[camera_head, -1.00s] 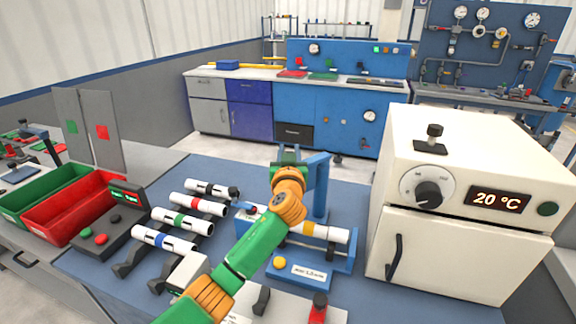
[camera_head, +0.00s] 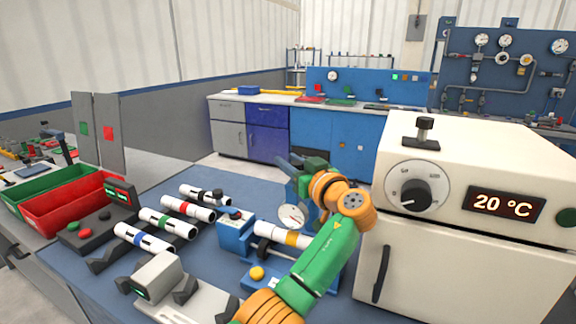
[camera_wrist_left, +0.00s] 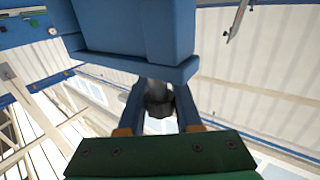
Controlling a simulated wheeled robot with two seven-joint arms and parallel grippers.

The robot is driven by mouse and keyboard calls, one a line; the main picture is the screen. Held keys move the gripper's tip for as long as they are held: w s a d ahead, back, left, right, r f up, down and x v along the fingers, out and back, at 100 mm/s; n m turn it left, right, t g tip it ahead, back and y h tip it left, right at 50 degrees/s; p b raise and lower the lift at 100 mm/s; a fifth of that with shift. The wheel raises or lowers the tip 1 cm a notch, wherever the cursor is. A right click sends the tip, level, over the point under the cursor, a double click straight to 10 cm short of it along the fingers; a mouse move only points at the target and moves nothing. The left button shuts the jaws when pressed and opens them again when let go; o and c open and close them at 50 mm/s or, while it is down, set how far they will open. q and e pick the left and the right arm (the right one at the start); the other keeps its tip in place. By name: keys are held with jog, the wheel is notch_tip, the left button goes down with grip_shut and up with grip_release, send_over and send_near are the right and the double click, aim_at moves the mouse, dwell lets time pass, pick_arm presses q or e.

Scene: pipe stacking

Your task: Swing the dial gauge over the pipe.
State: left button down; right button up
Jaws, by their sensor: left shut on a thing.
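The pipe with a yellow band (camera_head: 272,233) lies in the blue test fixture (camera_head: 236,238). The dial gauge (camera_head: 291,216), with a round white face, shows just above the pipe in the head view; I cannot tell whether it is directly over it. My left gripper (camera_head: 300,163) is beside the blue gauge arm, its forearm crossing in front of the fixture's right part. In the left wrist view the fingers (camera_wrist_left: 160,106) are shut on a dark knob (camera_wrist_left: 158,104) below a blue block (camera_wrist_left: 140,30). My right gripper is out of view.
Several banded pipes (camera_head: 168,218) lie on a dark rack to the left. A white oven (camera_head: 470,250) reading 20 °C stands close on the right. Red (camera_head: 70,205) and green bins are at far left. A grey device (camera_head: 160,275) is in front.

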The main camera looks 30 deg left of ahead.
aim_at(301, 168)
pick_arm(q)
jog(key=shift+d+r, duration=0.1)
jog(key=shift+r, duration=0.2)
jog(key=c, duration=0.8)
grip_release()
jog(key=shift+o, duration=1)
jog(key=shift+w+f, duration=0.1)
jog(key=shift+f, duration=0.1)
jog(key=b+v, duration=0.2)
jog(key=v, duration=0.5)
jog(key=shift+d+b, duration=0.15)
jog(key=shift+b, duration=0.15)
